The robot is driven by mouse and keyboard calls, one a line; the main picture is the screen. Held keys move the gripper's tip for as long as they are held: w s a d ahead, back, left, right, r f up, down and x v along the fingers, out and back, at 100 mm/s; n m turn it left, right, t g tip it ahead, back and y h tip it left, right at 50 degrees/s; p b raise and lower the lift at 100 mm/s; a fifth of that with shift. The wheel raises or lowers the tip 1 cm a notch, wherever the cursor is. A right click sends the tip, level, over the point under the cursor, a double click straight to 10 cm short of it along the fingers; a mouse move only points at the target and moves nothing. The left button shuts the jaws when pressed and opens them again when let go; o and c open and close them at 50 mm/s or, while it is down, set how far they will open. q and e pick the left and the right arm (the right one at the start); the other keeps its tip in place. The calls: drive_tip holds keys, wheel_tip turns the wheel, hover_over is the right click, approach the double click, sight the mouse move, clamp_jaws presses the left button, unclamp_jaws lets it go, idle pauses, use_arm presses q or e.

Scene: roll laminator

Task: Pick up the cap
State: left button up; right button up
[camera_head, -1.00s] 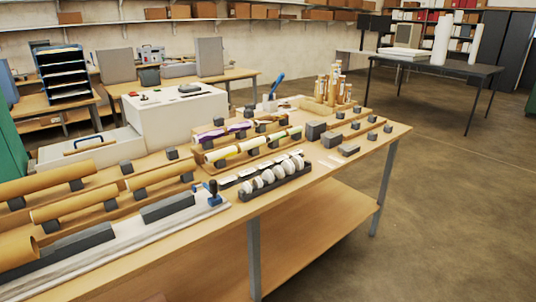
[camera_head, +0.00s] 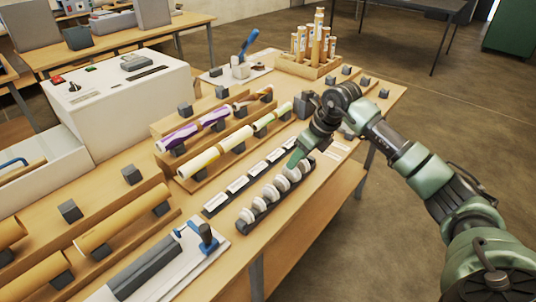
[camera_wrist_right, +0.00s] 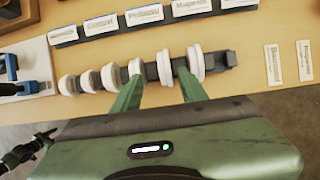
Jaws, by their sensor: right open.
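Several white round caps stand on edge in a row on a dark rack (camera_head: 246,215) at the table's front. My right gripper (camera_head: 294,160) is over the far half of this row, its arm coming in from the right. In the right wrist view the gripper (camera_wrist_right: 158,78) is open, with two green fingers pointing at the row. One white cap (camera_wrist_right: 164,66) lies between the fingertips, with other caps just outside them. I cannot tell whether the fingers touch any cap. A dark part of my left arm shows at the lower left of the wrist view; its jaws cannot be made out.
A strip of name labels (camera_head: 238,184) lies behind the rack. Wooden holders with patterned rolls (camera_head: 205,160) stand further back, beside a white machine (camera_head: 130,105). A blue-handled tool (camera_head: 207,236) is to the left. Tubes stand in a wooden stand (camera_head: 308,68) at the far end.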

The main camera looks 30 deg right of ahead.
drive_tip(key=shift+p+x, duration=1)
drive_tip(key=shift+x, duration=0.05)
drive_tip(key=x, duration=0.1)
drive_tip(key=p+x, duration=0.1)
drive_tip(key=x, duration=0.2)
drive_tip(key=shift+w+d, duration=0.25)
drive_tip(key=shift+f+h, duration=0.25)
drive_tip(key=shift+h, duration=0.05)
drive_tip(key=c, duration=0.8)
use_arm(q)
drive_tip(key=r, duration=0.1)
drive_tip(key=s+r, duration=0.2)
drive_tip(key=shift+r, duration=0.25)
use_arm(e)
clamp_jaws()
